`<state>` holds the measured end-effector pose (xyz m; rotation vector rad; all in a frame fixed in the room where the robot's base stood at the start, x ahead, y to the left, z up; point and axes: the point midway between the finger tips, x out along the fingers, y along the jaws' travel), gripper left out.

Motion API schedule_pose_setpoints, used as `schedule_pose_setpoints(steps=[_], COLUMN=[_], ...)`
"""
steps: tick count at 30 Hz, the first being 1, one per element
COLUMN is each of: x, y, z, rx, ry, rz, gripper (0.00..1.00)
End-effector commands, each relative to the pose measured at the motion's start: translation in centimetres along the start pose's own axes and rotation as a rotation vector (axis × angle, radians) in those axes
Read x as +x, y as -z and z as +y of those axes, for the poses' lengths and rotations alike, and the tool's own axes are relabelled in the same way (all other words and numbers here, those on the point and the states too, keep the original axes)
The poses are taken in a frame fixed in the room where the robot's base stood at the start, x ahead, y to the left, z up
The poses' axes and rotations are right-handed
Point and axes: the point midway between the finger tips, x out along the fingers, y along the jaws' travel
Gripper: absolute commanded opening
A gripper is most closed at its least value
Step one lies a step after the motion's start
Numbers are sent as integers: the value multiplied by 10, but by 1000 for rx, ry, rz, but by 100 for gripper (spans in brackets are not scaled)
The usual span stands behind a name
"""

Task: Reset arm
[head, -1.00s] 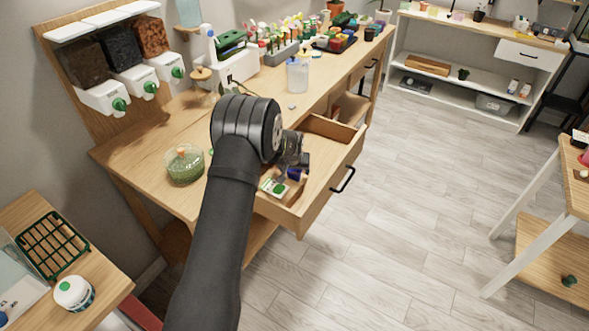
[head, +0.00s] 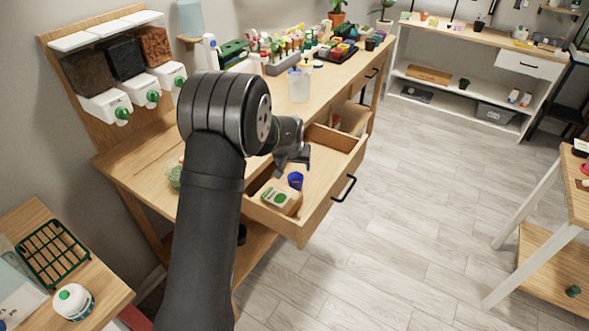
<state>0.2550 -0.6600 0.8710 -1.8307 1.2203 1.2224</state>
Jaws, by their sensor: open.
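My gripper (head: 294,162) is open and empty, in the air over the open wooden drawer (head: 330,196). In the drawer, below and left of my gripper, lies a small box with a green mark (head: 280,199). A blue item (head: 295,180) sits beside the box, below my gripper. My gripper looks apart from both. My arm hides the left part of the drawer and part of the wooden bench (head: 140,190).
A glass jar (head: 173,174) stands on the bench, partly behind my arm. Three dispensers (head: 140,88) hang at the back left. A clear cup (head: 299,84) and many small plant items stand farther back. The floor (head: 410,210) right of the drawer is clear.

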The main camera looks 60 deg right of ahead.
Motion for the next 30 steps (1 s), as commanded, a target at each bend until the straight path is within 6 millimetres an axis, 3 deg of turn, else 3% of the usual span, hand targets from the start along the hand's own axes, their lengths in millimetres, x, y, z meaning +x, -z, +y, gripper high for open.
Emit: schedule_pose_setpoints(steps=[17, 30], x=[-2, 62], y=[-1, -1], z=[0, 0], rx=[0, 0], ry=[0, 1], rz=[-2, -3], gripper=[75, 75])
